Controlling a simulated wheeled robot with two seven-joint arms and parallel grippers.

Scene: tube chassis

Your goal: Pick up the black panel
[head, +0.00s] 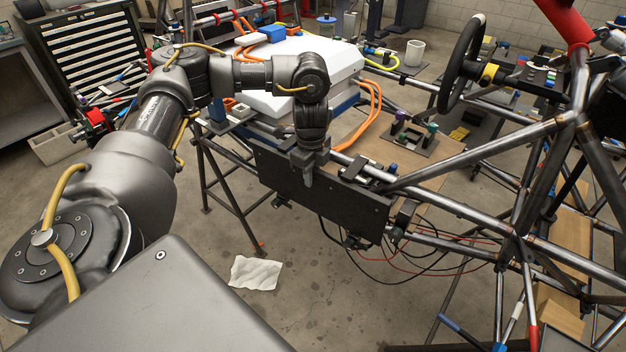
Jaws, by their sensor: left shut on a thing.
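The black panel (345,205) is a flat dark plate standing on edge along the near side of the tube chassis (460,206), below its upper rail. My left arm reaches in from the left, and my left gripper (308,180) points down at the panel's upper edge. The gripper is shut on the panel, left of the panel's middle. The fingertips are small and dark here, and part of the grip is hard to make out. My right gripper is not in view.
A white battery-like box (300,72) with orange cables sits on the chassis behind my arm. A steering wheel (462,64) and a red tube (566,20) stand at the right. Loose wires hang below the panel. A white sheet (255,273) lies on the floor.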

